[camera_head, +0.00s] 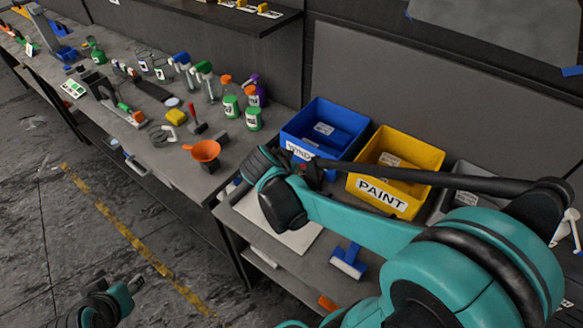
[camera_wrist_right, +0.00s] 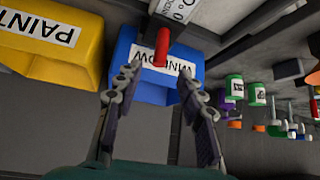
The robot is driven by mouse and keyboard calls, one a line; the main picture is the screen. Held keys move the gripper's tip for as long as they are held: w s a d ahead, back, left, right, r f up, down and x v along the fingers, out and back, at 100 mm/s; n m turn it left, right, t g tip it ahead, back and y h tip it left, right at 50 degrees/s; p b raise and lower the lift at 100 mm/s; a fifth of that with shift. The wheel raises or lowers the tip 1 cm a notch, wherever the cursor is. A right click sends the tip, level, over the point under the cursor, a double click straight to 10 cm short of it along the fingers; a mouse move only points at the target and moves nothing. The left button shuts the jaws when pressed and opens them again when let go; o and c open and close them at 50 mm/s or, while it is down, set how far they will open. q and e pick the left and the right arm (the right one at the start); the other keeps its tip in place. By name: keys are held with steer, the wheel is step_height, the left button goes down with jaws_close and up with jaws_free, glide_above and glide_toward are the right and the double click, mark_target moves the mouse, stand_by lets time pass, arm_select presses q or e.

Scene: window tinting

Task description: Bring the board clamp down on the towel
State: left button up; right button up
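A red handle (camera_wrist_right: 162,47), seemingly the clamp's, stands just past my right gripper's fingertips in the right wrist view. My right gripper (camera_wrist_right: 160,75) is open, its two fingers apart with no visible contact on the handle. In the head view my right arm covers most of this spot. A flat pale sheet or board (camera_head: 300,238) lies on the bench under my right wrist; I cannot tell whether it is the towel. A pale panel with dark print (camera_wrist_right: 182,12) is at the top of the wrist view. My left gripper (camera_head: 134,284) is low at the left, away from the bench.
A blue WINDOW bin (camera_head: 345,125) and a yellow PAINT bin (camera_head: 424,157) stand behind my right arm. A blue squeegee-like tool (camera_head: 348,261) lies in front. The floor (camera_head: 90,255) at left is open.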

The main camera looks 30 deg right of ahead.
steer(key=shift+v, duration=1.4)
steer(key=shift+s, duration=0.1)
steer(key=s+a+f+n+t+y+b, duration=0.2)
steer(key=s+a+n+y, duration=0.4)
steer(key=s+a+n, duration=0.3)
step_height(320, 180, down, 2)
steer(key=shift+s+a+f+n+t+y+b, duration=0.1)
steer(key=shift+s+a+n+t+y+b, duration=0.2)
steer(key=shift+a+n+b, duration=0.7)
steer(key=shift+w+a, duration=0.1)
